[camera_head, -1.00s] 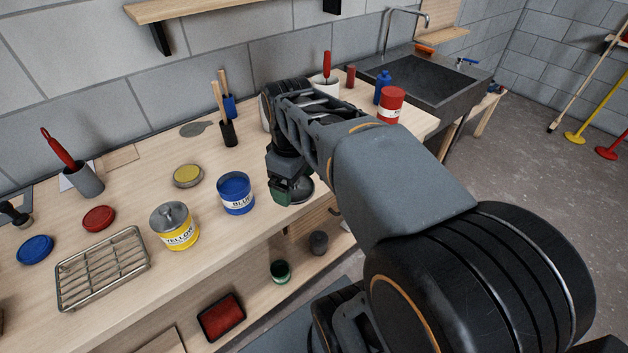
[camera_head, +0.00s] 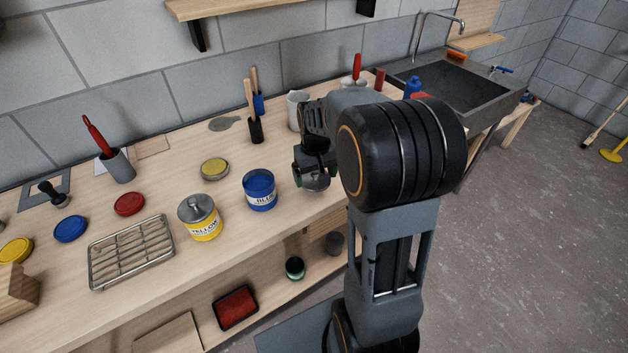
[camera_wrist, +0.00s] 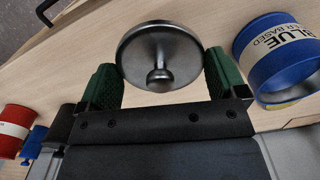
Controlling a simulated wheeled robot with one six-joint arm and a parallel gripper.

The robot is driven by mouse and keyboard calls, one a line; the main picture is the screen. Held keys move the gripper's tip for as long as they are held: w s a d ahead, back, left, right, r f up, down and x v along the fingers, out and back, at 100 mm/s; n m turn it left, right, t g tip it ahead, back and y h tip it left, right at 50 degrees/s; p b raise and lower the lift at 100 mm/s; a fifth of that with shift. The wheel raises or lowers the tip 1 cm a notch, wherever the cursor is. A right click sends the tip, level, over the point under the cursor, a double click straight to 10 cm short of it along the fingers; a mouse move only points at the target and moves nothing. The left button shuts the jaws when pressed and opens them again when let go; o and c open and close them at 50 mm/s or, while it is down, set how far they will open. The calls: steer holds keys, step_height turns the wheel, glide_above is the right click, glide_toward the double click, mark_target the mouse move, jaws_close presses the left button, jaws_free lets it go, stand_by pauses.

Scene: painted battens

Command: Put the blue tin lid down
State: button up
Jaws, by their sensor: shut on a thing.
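My gripper (camera_head: 314,178) is shut on a round grey metal lid with a small knob (camera_wrist: 160,50); the green finger pads press its two sides in the wrist view. The lid (camera_head: 317,184) is near the bench's front edge, right of the blue tin (camera_head: 259,193). I cannot tell whether it touches the bench top. The blue tin stands upright and open, with blue paint inside; it also shows at the right of the wrist view (camera_wrist: 272,60). A flat blue disc (camera_head: 70,229) lies at the bench's left.
The yellow tin (camera_head: 201,219) with a knobbed grey lid stands left of the blue tin, beside a wire rack (camera_head: 130,252). A yellow-topped disc (camera_head: 215,169) and a black cup with a handle (camera_head: 256,130) are behind. A white pot (camera_head: 298,110) stands behind my gripper.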

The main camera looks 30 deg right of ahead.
mark_target(312, 176)
steer(key=shift+w+d+f, duration=0.2)
steer(key=shift+w+f, duration=1.15)
steer(key=shift+f, duration=1.75)
steer(key=shift+f, duration=0.1)
steer(key=o, duration=0.4)
steer(key=shift+f, duration=0.1)
steer(key=shift+o, duration=1)
